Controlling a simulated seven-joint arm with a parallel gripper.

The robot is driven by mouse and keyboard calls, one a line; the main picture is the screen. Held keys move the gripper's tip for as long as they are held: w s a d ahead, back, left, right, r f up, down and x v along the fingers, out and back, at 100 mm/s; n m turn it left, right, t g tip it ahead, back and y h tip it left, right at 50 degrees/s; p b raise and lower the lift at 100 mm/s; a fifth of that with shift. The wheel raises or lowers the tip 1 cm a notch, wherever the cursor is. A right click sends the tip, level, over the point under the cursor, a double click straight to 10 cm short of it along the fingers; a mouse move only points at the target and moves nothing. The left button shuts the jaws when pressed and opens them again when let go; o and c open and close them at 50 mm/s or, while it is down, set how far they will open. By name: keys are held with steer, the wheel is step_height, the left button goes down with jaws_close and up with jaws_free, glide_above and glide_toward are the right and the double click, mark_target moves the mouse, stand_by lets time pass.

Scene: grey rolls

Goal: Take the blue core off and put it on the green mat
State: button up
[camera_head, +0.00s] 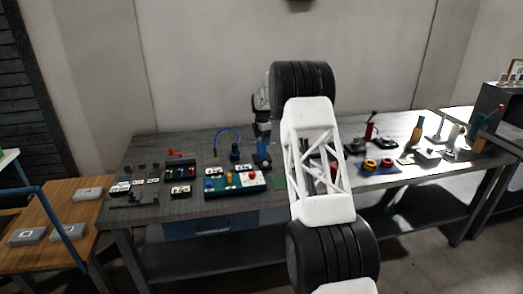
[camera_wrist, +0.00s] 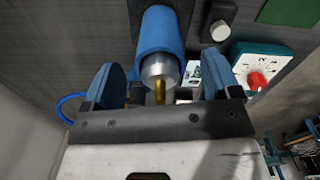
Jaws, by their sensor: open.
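The blue core (camera_wrist: 163,32) is a blue cylinder in the wrist view, at top centre. A silver tapered end with a brass tip sticks out of its near end. My gripper (camera_wrist: 160,64) is open, with one blue finger on each side of the silver end and gaps between. In the head view my gripper (camera_head: 262,158) is low over the bench's middle, and the core cannot be told apart there. The green mat (camera_wrist: 288,11) shows at top right of the wrist view, and it shows partly beside my arm in the head view (camera_head: 280,183).
A teal box with a red knob (camera_wrist: 257,80) is right of my gripper in the wrist view. A grey knob (camera_wrist: 219,30) is near the core. A blue cable (camera_head: 228,131) arches left of my gripper. A teal panel with coloured buttons (camera_head: 235,186) lies in front.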

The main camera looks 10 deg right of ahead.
steer(key=shift+f, duration=0.65)
steer(key=c, duration=1)
step_height(320, 180, up, 18)
stand_by(0.5)
stand_by(0.4)
steer(key=shift+f, duration=0.15)
steer(key=shift+f, duration=1.1)
